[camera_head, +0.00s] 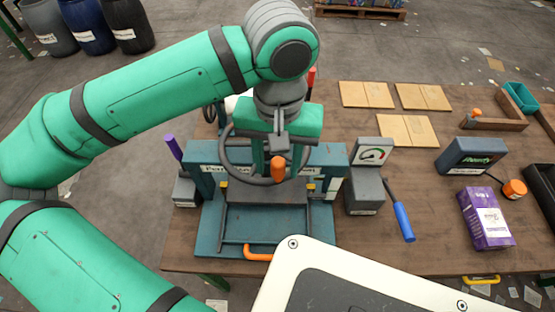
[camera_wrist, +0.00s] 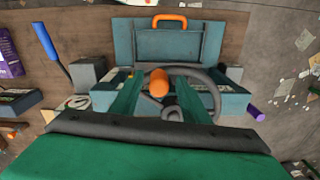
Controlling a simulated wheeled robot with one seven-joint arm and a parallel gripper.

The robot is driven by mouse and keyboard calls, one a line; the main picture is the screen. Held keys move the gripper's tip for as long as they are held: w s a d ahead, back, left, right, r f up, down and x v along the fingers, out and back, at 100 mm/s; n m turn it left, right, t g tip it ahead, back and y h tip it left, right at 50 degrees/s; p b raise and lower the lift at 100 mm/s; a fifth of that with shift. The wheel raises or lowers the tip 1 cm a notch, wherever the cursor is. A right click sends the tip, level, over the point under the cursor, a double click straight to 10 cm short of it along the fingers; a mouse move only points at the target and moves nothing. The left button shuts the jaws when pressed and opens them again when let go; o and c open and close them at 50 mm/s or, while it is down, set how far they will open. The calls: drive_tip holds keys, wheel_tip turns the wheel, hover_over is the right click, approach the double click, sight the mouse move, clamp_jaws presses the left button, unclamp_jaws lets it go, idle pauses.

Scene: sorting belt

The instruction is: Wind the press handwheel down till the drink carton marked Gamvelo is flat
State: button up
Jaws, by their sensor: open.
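The teal press (camera_head: 320,215) stands on the bench, with its dark plate (camera_head: 265,190) between side posts and an orange handle at its front. Its dark handwheel (camera_head: 226,150) has an orange knob (camera_head: 278,168). My gripper (camera_head: 278,158) is over the wheel, pointing down. In the wrist view my gripper (camera_wrist: 159,95) is open, with the orange knob (camera_wrist: 159,83) between the fingers; I cannot tell whether they touch it. A purple carton (camera_head: 485,220) lies on the bench at right; its name is too small to read. No carton shows in the press; its inside is partly hidden.
A dial gauge (camera_head: 372,155) and a blue-handled lever (camera_head: 403,220) stand right of the press. A box with a green display (camera_head: 472,156) is farther right. Flat brown boards (camera_head: 408,130) lie behind. A purple-handled lever (camera_head: 173,147) is at the press's left.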

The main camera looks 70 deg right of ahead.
drive_tip(key=shift+r, duration=0.1)
wheel_tip(320, 180, up, 11)
drive_tip(key=shift+f, duration=0.2)
idle(0.4)
drive_tip(key=shift+s, duration=0.1)
